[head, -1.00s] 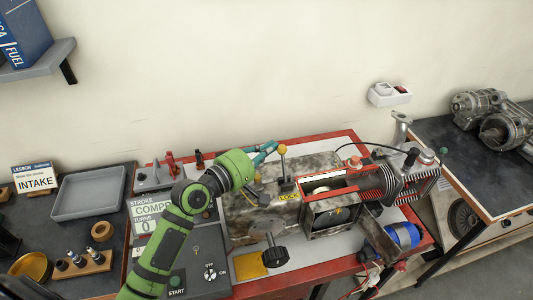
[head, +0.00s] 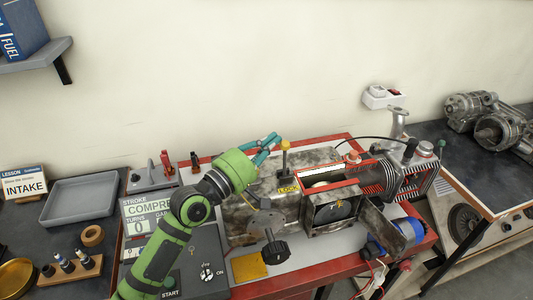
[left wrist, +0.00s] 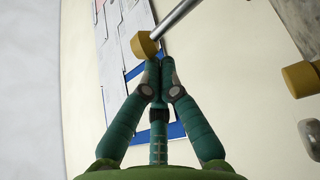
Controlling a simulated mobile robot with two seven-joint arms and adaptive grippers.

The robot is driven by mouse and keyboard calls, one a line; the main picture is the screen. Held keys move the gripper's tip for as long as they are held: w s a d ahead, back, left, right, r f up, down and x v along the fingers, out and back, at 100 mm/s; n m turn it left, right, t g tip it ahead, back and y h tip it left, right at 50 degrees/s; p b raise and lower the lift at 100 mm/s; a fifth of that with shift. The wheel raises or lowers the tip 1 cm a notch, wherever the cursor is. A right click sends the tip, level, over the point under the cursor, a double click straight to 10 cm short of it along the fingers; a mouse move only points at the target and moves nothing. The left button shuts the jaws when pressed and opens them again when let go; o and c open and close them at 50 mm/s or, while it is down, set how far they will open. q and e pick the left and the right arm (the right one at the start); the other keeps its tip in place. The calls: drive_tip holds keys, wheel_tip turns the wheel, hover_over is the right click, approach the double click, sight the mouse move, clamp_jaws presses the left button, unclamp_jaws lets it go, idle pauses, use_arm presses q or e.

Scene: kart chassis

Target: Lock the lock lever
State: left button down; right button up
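The lock lever (head: 285,160) stands upright as a thin rod with a yellow knob, beside a yellow LOCK label (head: 288,188) on the grimy metal housing. My left gripper (head: 276,139) is just left of the knob, at about its height. In the left wrist view the green fingertips (left wrist: 160,62) are drawn together. A yellow knob (left wrist: 145,45) on a silver rod shows just beyond the tips, not between them. I cannot tell whether the tips touch it. My right gripper is out of view.
An engine with a finned cylinder (head: 375,178) and a black hand knob (head: 275,252) stand close to the right and front. A control panel (head: 200,255) lies below my left arm. A grey tray (head: 80,200) is at left. Space above the bench is clear.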

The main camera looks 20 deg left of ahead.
use_arm(q)
drive_tip(key=s+m+h+b, duration=0.1)
drive_tip(key=m+b, duration=0.1)
drive_tip(key=s+d+m+h+b, duration=0.1)
drive_tip(key=m+b, duration=0.1)
drive_tip(key=b, duration=0.1)
drive_tip(key=s+d+m+h+b, duration=0.1)
drive_tip(key=m+b, duration=0.1)
drive_tip(key=shift+s+d+f+m+t+b, duration=0.2)
drive_tip(key=shift+m+t+b, duration=0.2)
drive_tip(key=shift+s+d+r+m+h+b, duration=0.1)
drive_tip(key=shift+s+d+m+h+b, duration=0.1)
drive_tip(key=shift+m+h+b, duration=0.2)
drive_tip(key=shift+s+a+f, duration=0.25)
drive_tip(key=shift+s, duration=0.1)
drive_tip(key=s+a, duration=0.7)
drive_tip(key=s, duration=0.3)
idle(0.3)
